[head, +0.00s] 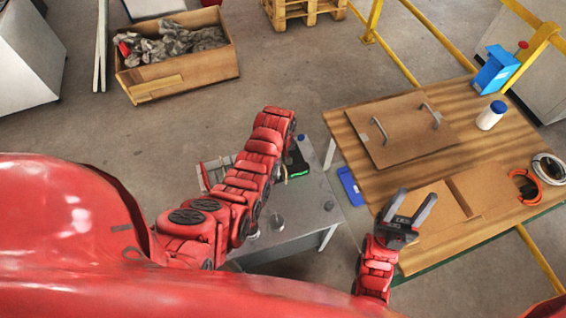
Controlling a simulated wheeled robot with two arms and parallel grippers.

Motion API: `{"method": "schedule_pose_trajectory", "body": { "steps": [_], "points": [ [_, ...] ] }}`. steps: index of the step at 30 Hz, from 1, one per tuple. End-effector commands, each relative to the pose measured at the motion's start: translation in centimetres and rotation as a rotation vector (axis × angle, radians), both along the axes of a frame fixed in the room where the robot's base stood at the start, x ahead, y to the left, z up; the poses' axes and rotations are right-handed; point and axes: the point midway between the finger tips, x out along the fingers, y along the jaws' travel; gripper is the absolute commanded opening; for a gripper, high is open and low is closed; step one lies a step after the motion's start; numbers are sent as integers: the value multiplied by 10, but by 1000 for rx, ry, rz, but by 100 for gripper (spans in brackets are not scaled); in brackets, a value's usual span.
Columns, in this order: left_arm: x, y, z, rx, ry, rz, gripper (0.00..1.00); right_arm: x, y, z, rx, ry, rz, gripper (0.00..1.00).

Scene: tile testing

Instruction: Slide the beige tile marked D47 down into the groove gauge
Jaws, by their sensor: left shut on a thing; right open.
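My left arm reaches over the grey metal table (318,220), and its wrist bends down at the far end. My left gripper (284,175) is mostly hidden behind the arm links. It is shut on a small pale piece at the table, which looks like the beige tile; its D47 mark cannot be read. A dark device with a green light (298,171) stands close beside it. I cannot make out the groove gauge or how the tile sits to it. My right gripper (413,202) is open and empty, above the near left part of the wooden table.
The wooden table (470,165) holds a board with two handles (405,128), a white bottle (491,115), cardboard (485,190) and cable coils (548,168). A blue tray (350,187) lies between the tables. A wooden crate (134,90) stands on the floor behind.

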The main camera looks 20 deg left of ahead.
Motion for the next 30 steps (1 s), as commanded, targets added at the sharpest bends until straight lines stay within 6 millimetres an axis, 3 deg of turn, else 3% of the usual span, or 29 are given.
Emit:
{"method": "schedule_pose_trajectory", "body": {
  "steps": [30],
  "points": [
    [44, 29, -7, 0, -4, 1, 0, 0, 0, -44, 0, 0, 0, 50]
  ]
}}
